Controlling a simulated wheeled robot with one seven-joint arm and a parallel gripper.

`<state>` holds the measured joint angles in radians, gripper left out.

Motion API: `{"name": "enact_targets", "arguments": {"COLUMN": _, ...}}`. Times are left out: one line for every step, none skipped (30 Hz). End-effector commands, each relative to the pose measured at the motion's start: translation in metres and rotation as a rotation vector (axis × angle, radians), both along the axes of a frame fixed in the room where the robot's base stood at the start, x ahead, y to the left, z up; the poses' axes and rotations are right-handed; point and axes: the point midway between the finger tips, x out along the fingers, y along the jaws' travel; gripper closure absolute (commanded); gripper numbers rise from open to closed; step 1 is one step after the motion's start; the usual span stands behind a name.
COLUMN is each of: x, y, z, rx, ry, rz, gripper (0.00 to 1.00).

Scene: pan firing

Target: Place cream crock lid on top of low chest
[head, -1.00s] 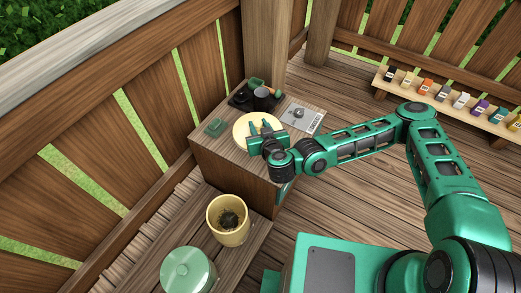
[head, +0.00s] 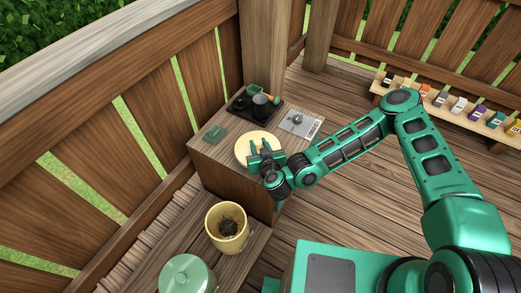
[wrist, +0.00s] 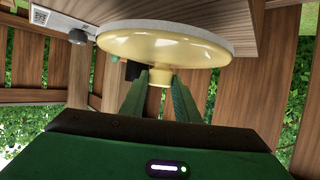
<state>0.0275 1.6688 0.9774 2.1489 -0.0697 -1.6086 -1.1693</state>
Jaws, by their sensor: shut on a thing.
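The cream crock lid (head: 250,144) is a pale yellow disc over the top of the low wooden chest (head: 208,147). My gripper (head: 263,153) is shut on the lid's knob. In the wrist view, the knob (wrist: 157,98) sits between the two fingertips (wrist: 158,84). The lid (wrist: 165,45) shows its glossy knob side there, with its pale rim close to the chest's wood (wrist: 205,12). I cannot tell if it touches the chest. The open cream crock (head: 226,240) stands in front of the chest, with dark contents.
A green lidded crock (head: 188,275) stands by the cream crock. A shelf (head: 440,107) of colored blocks lies at the back right.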

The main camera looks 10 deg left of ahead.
Motion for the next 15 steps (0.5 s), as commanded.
{"name": "enact_targets", "arguments": {"x": 0.007, "y": -0.005, "z": -0.003, "rx": -0.002, "ry": -0.004, "rz": -0.001, "gripper": 1.00}}
{"name": "enact_targets", "arguments": {"x": 0.010, "y": -0.007, "z": -0.006, "rx": -0.002, "ry": -0.004, "rz": 0.001, "gripper": 1.00}}
{"name": "enact_targets", "arguments": {"x": 0.013, "y": -0.009, "z": -0.008, "rx": -0.001, "ry": -0.004, "rz": 0.000, "gripper": 1.00}}
{"name": "enact_targets", "arguments": {"x": 0.014, "y": -0.010, "z": -0.010, "rx": 0.000, "ry": -0.002, "rz": -0.001, "gripper": 1.00}}
{"name": "enact_targets", "arguments": {"x": 0.016, "y": -0.011, "z": -0.011, "rx": 0.001, "ry": -0.002, "rz": 0.000, "gripper": 1.00}}
{"name": "enact_targets", "arguments": {"x": 0.017, "y": -0.012, "z": -0.012, "rx": 0.001, "ry": -0.002, "rz": 0.001, "gripper": 1.00}}
{"name": "enact_targets", "arguments": {"x": 0.017, "y": -0.012, "z": -0.013, "rx": 0.000, "ry": -0.001, "rz": 0.001, "gripper": 1.00}}
{"name": "enact_targets", "arguments": {"x": 0.018, "y": -0.012, "z": -0.015, "rx": -0.001, "ry": -0.002, "rz": 0.002, "gripper": 1.00}}
{"name": "enact_targets", "arguments": {"x": 0.018, "y": -0.012, "z": -0.019, "rx": -0.001, "ry": -0.002, "rz": 0.002, "gripper": 1.00}}
{"name": "enact_targets", "arguments": {"x": 0.018, "y": -0.012, "z": -0.022, "rx": -0.001, "ry": -0.002, "rz": 0.002, "gripper": 1.00}}
{"name": "enact_targets", "arguments": {"x": 0.018, "y": -0.012, "z": -0.027, "rx": -0.003, "ry": -0.002, "rz": 0.002, "gripper": 1.00}}
{"name": "enact_targets", "arguments": {"x": 0.018, "y": -0.012, "z": -0.032, "rx": -0.001, "ry": -0.003, "rz": 0.003, "gripper": 1.00}}
{"name": "enact_targets", "arguments": {"x": 0.018, "y": -0.012, "z": -0.036, "rx": -0.002, "ry": -0.003, "rz": 0.002, "gripper": 1.00}}
{"name": "enact_targets", "arguments": {"x": 0.017, "y": -0.012, "z": -0.040, "rx": -0.003, "ry": -0.002, "rz": 0.002, "gripper": 1.00}}
{"name": "enact_targets", "arguments": {"x": 0.018, "y": -0.012, "z": -0.045, "rx": 0.000, "ry": -0.002, "rz": 0.002, "gripper": 1.00}}
